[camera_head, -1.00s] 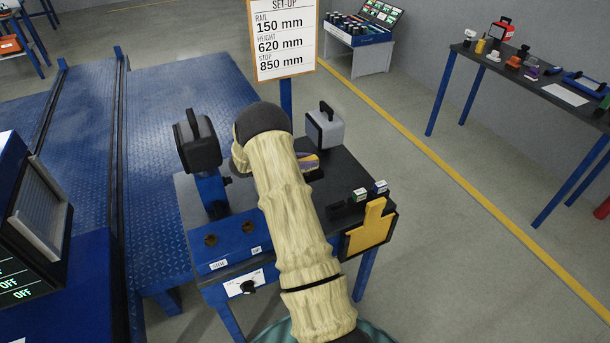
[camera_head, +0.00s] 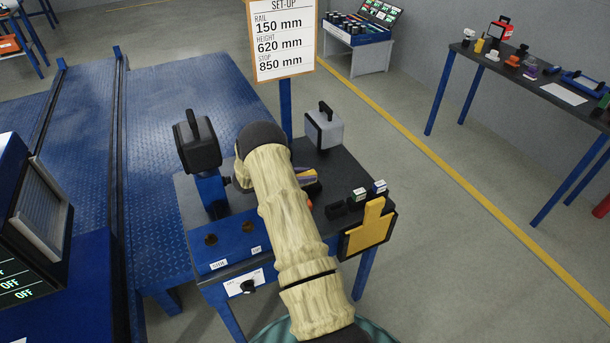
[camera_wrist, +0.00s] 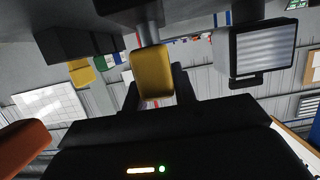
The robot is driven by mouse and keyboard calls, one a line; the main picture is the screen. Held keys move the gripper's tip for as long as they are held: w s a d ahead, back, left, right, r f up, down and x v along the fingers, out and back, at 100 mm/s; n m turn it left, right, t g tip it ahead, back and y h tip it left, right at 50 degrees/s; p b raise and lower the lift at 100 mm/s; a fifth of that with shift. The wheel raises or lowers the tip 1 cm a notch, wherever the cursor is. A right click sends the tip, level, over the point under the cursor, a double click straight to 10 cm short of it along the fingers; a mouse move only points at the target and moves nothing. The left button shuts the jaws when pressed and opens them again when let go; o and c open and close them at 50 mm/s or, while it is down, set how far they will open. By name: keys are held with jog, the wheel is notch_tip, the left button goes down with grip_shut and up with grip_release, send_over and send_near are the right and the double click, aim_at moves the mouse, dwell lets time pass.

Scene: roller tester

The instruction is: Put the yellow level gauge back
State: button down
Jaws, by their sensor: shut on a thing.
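In the wrist view my gripper (camera_wrist: 155,80) is shut on a yellow block-like piece, which I take to be the yellow level gauge (camera_wrist: 152,73). The rest of the gauge is hidden or dark there. In the head view my arm covers the gripper. A small yellow and purple piece (camera_head: 308,181) shows just right of my wrist; I cannot tell whether it is the held gauge. A dark-framed panel with a yellow upright shape (camera_head: 369,230) is at the right front corner of the black-topped bench (camera_head: 345,172).
Small labelled boxes (camera_head: 368,192) stand by the panel. A set-up sign (camera_head: 281,40) rises behind the bench.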

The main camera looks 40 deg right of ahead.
jog(key=shift+f, duration=0.1)
jog(key=c, duration=1.1)
grip_release()
jog(key=w+a+b, duration=0.1)
jog(key=a, duration=0.3)
jog(key=w+a, duration=0.1)
jog(key=a, duration=0.3)
jog(key=w+a+b, duration=0.1)
jog(key=a, duration=0.4)
jog(key=shift+r+b, duration=0.25)
jog(key=shift+b, duration=0.1)
jog(key=shift+d, duration=0.1)
